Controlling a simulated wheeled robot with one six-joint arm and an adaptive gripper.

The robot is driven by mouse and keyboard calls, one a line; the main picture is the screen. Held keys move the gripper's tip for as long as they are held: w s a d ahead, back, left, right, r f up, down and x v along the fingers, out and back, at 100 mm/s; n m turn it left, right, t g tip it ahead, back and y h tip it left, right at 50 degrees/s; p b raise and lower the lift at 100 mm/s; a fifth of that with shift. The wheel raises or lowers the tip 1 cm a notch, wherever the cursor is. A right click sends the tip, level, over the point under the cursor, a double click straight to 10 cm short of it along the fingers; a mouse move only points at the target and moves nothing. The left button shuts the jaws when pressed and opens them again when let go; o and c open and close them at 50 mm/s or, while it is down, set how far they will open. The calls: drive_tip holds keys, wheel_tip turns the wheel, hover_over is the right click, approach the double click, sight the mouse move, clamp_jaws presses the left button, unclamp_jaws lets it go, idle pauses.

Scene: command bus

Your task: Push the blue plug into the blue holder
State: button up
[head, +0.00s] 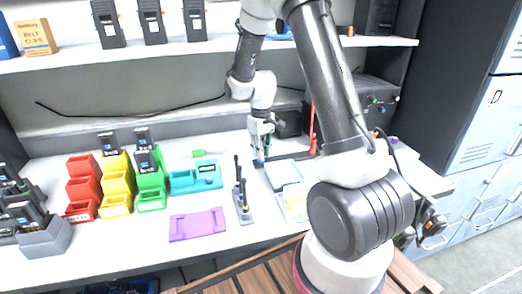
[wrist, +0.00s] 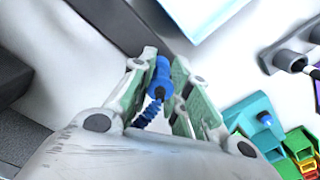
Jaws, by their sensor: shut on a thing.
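My gripper (head: 262,152) hangs over the back of the bench, fingers pointing down. In the wrist view, my gripper (wrist: 158,72) is shut on the blue plug (wrist: 160,78), which sits between the green-padded fingertips. A coiled blue cord (wrist: 150,110) runs from the plug back between the fingers. In the head view, the plug is too small to make out clearly. No holder is plainly recognisable as the blue one. A teal-blue bin pair (head: 183,183) stands left of my gripper; in the wrist view, a teal bin (wrist: 250,117) has a small blue piece in it.
A grey stand with dark upright pieces (head: 243,207) is in front of my gripper. A pale blue tray (head: 284,174) lies to its right. Green, yellow (head: 116,205) and red bins and a purple tray (head: 198,225) are left. A shelf (head: 170,50) runs behind and above.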

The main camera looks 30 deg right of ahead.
drive_tip(key=o, duration=0.9)
